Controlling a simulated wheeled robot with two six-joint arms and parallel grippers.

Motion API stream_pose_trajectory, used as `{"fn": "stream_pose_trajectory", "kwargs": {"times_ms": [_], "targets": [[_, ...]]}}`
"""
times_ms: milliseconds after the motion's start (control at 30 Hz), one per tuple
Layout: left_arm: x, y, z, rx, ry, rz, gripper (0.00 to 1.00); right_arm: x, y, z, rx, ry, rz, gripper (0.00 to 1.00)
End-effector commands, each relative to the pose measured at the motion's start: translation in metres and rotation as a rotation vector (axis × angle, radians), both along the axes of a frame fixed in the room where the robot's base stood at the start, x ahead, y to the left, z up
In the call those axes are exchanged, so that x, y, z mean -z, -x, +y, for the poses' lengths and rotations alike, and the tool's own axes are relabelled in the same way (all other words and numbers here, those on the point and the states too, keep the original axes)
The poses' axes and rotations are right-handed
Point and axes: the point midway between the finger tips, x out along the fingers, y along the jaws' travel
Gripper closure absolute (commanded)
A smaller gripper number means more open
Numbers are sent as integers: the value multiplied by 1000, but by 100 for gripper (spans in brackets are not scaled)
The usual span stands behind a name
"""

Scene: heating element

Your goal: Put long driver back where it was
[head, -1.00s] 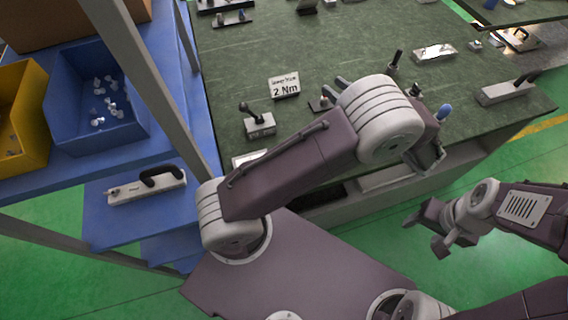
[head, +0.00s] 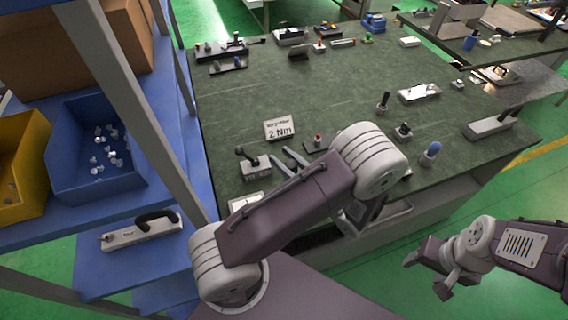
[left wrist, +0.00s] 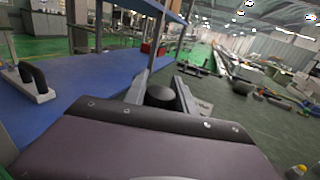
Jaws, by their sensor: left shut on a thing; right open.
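My left gripper (head: 281,154) is over the near left part of the green table, in front of the "2 Nm" sign (head: 280,129). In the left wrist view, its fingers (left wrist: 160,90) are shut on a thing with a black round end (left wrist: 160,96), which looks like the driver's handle. Its shaft is hidden. A grey block (head: 256,166) with a black handle stands just left of the fingers. An upright black-handled tool (head: 383,101) stands further right. My right gripper (head: 430,273) is open and empty, off the table's front right side.
The green table (head: 235,105) has free room behind the sign. A blue shelf (head: 60,215) with a post stands at left, holding a blue bin (head: 70,160) and a grey handled tool (head: 140,232). A blue-topped item (head: 431,151) and a grey handled block (head: 490,124) are at right.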

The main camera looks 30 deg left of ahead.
Motion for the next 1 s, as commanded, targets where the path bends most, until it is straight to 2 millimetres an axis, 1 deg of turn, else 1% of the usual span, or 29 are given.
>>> {"fn": "stream_pose_trajectory", "kwargs": {"times_ms": [33,100,167,400,533,567,600,633,900,1000], "targets": [[10,0,0,0,-5,5,100,0,0,0,0,0,0,40],[20,0,0,0,-3,3,100,0,0,0,0,0,0,40],[25,0,0,0,-3,2,100,0,0,0,0,0,0,40],[26,0,0,0,-1,1,100,0,0,0,0,0,0,40],[30,0,0,0,-1,1,100,3,0,0,0,0,0,40],[30,0,0,0,0,1,63,2,0,0,0,0,0,40],[29,0,0,0,0,1,52,2,0,0,0,0,0,40],[29,0,0,0,0,1,46,2,0,0,0,0,0,40],[29,0,0,0,0,1,46,2,0,0,0,0,0,40],[24,0,-1,0,-1,2,46,-2,0,0,0,0,0,40]]}}
